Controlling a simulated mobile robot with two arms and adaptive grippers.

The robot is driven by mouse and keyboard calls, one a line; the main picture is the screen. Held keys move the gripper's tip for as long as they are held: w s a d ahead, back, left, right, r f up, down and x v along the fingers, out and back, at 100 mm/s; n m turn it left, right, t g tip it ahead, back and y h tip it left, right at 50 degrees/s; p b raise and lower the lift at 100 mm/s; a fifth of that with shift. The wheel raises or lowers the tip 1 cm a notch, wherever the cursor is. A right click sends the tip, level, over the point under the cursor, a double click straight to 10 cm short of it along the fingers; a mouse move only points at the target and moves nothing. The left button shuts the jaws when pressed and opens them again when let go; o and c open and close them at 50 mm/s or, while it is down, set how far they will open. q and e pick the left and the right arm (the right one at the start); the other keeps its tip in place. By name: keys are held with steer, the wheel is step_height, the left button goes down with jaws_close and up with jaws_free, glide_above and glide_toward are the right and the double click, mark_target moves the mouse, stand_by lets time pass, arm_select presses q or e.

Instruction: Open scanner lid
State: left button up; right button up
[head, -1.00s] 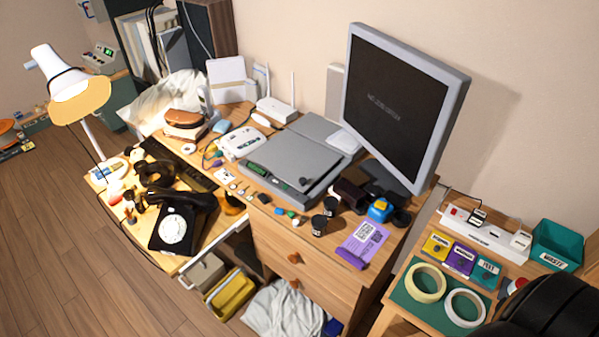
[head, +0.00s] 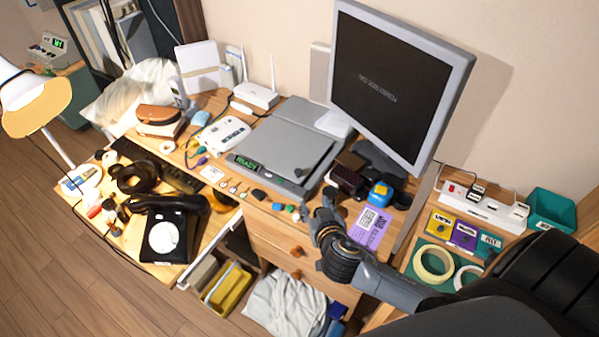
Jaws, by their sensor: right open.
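The grey flatbed scanner (head: 283,148) lies on the desk in front of the monitor. Its flat lid (head: 290,143) is down. A small green-lit display (head: 246,162) shows at its front left. My right gripper (head: 322,212) is at the desk's front edge, just in front of the scanner's right front corner and apart from the lid. Its fingers point up toward the scanner and look open and empty. My right arm comes in from the lower right and covers part of the desk front. My left gripper is not in view.
The monitor (head: 400,85) stands behind and right of the scanner. A dark box (head: 346,181), a blue-and-yellow item (head: 379,194) and a purple card (head: 371,225) lie to the right. Several small objects line the front edge. A black dial phone (head: 165,232) sits left.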

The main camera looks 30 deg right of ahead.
mark_target(299, 173)
steer(key=shift+t, duration=0.4)
steer(key=x, duration=0.4)
steer(key=r+p+x, duration=0.1)
steer(key=x, duration=0.4)
steer(key=w+r+p+x, duration=0.1)
steer(key=x, duration=0.4)
steer(key=shift+w+a+f, duration=0.15)
steer(key=shift+w+a, duration=0.05)
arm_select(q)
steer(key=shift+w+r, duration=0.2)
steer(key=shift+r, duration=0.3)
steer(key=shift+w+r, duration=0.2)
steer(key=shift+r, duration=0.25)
arm_select(e)
jaws_close()
